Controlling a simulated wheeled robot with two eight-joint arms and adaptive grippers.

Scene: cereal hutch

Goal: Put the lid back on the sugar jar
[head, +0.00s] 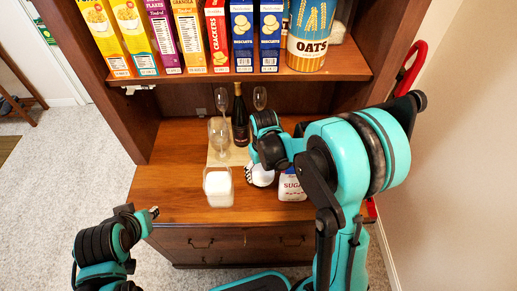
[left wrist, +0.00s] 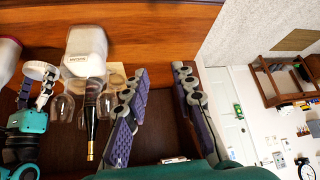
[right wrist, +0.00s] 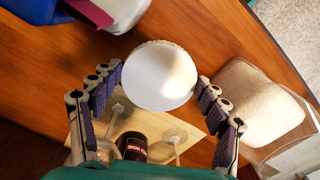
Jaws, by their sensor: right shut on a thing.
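The sugar jar (head: 218,190) is a clear, squarish jar with white sugar, standing without a lid on the wooden counter. It also shows in the left wrist view (left wrist: 86,45) and right wrist view (right wrist: 255,98). The round white lid (right wrist: 160,76) is held between the fingers of my right gripper (right wrist: 160,88), beside the jar and apart from it. In the head view the lid (head: 260,178) is partly hidden by my right arm. My left gripper (left wrist: 160,100) is open and empty; in the head view it is off the counter's front left (head: 152,212).
A sugar bag (head: 291,187) stands right of the lid. Behind the jar are a dark bottle (head: 240,118) and several glasses, including one (head: 219,135) on a light board (head: 238,156). A shelf (head: 180,84) of cereal boxes overhangs the counter. Counter left of the jar is clear.

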